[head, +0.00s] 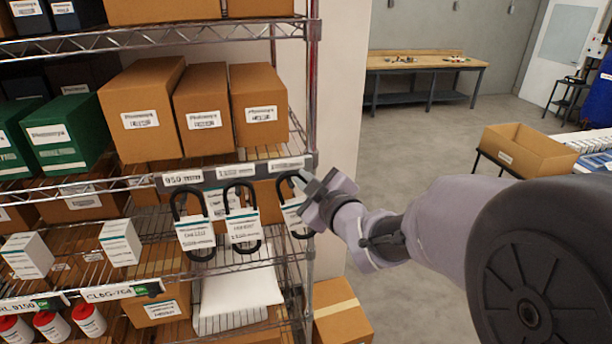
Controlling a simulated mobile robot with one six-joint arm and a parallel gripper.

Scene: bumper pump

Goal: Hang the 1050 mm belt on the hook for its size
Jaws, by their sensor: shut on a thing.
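Three black belts in white card sleeves show under the front edge of a wire shelf. The left belt (196,234) and middle belt (243,223) hang below the label strip (226,173). The right belt (286,187) is at the strip's right end, beside the rack post. My gripper (312,188) is shut at this belt's right side, and its jaws cover part of the belt and sleeve. I cannot see whether this belt rests on a hook. The left size label reads 950; the other two are too small to read surely. The hooks are mostly hidden.
The rack post (312,110) stands close to my gripper. Brown boxes (150,108) fill the shelf above, and a white pack (240,288) lies below. A carton (340,312) stands low on the right. Open floor lies behind my arm, towards a workbench (415,64).

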